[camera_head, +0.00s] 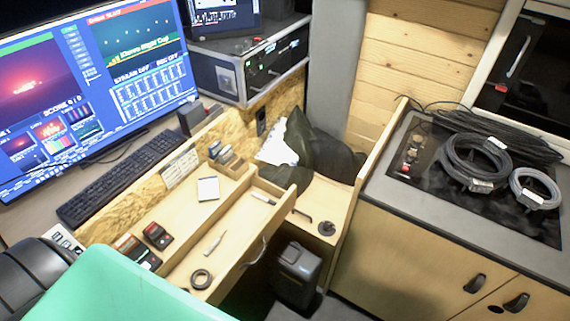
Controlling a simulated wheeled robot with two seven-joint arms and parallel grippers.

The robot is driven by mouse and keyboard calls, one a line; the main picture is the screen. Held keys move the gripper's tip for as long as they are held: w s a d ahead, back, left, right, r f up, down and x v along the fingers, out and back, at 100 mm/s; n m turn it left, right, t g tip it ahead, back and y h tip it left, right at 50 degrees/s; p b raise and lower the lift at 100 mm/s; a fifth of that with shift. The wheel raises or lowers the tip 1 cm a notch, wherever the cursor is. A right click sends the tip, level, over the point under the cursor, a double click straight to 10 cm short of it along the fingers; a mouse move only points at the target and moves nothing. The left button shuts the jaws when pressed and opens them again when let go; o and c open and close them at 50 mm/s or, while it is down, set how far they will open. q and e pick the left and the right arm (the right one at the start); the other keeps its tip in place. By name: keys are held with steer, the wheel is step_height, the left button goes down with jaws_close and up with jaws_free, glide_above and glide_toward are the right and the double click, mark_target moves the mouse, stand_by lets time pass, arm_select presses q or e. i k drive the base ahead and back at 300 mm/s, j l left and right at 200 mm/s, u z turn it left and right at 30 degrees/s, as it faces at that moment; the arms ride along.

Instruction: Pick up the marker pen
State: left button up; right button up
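Two small pen-like things lie on the light wooden surfaces by the desk. One, pale with a dark end (263,198), lies in the open drawer area at the right and looks like a marker pen. The other, whitish and slim (215,243), lies further forward, between the dark boxes and a black tape roll. I cannot tell for certain which is the marker pen. Both look uncovered and lie flat. Neither of my grippers is in view.
A tape roll (201,279), dark red-and-black boxes (157,236) and a white notepad (208,188) lie around the pens. A teal object (135,291) fills the bottom left. A black bin (295,274) stands below the drawer. A counter with coiled cables (475,160) is right.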

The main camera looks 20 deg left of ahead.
mark_target(269, 201)
steer(key=l+u, duration=0.15)
steer(key=u, duration=1.15)
steer(key=i+l, duration=0.05)
